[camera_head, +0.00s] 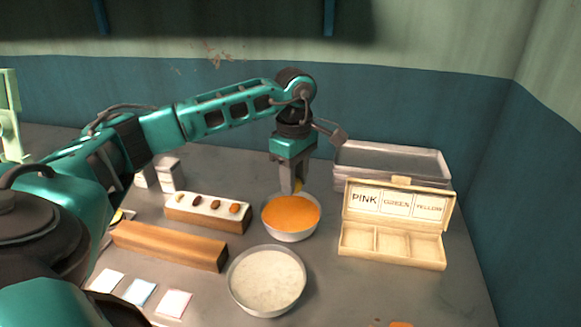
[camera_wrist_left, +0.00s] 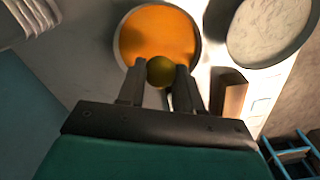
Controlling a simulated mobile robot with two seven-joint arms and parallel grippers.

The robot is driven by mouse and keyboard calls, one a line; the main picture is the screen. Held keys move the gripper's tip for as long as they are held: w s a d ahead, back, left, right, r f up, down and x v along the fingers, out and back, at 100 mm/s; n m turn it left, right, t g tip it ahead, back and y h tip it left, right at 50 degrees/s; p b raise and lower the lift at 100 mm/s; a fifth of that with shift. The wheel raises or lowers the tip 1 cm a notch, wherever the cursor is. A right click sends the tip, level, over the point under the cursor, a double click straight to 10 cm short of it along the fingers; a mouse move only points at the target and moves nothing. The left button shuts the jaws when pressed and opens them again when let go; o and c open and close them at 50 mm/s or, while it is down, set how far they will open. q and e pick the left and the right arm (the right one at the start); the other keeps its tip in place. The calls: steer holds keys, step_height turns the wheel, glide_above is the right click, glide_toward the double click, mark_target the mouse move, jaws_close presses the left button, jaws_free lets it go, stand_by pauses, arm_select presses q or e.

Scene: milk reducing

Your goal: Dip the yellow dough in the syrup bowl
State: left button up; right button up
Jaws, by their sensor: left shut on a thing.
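My left gripper (camera_head: 292,188) points down over the back edge of the syrup bowl (camera_head: 291,236), which holds orange syrup. In the left wrist view, the gripper (camera_wrist_left: 160,75) is shut on the yellow dough (camera_wrist_left: 161,71), a small round ball between the fingertips. The syrup bowl (camera_wrist_left: 120,48) lies just beyond the ball in that view. In the head view only a bit of the dough (camera_head: 298,185) shows beside the fingers. I cannot tell whether the dough touches the syrup. My right gripper is not in view.
A bowl of pale powder (camera_head: 267,280) stands in front of the syrup bowl. A wooden block with small pieces (camera_head: 207,212) and a plain wooden block (camera_head: 168,245) are to the left. A labelled open box (camera_head: 392,246) and metal trays (camera_head: 390,158) are to the right.

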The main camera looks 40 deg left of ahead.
arm_select(q)
steer(key=shift+a+r+n, duration=0.15)
steer(key=shift+a+n, duration=0.15)
steer(key=shift+a, duration=0.25)
steer(key=b, duration=0.4)
glide_above(290, 224)
step_height(290, 224, down, 5)
steer(key=shift+f+b, duration=1.05)
steer(key=shift+f, duration=0.9)
steer(key=shift+f+b, duration=0.65)
steer(key=shift+f, duration=0.05)
steer(key=shift+f, duration=0.35)
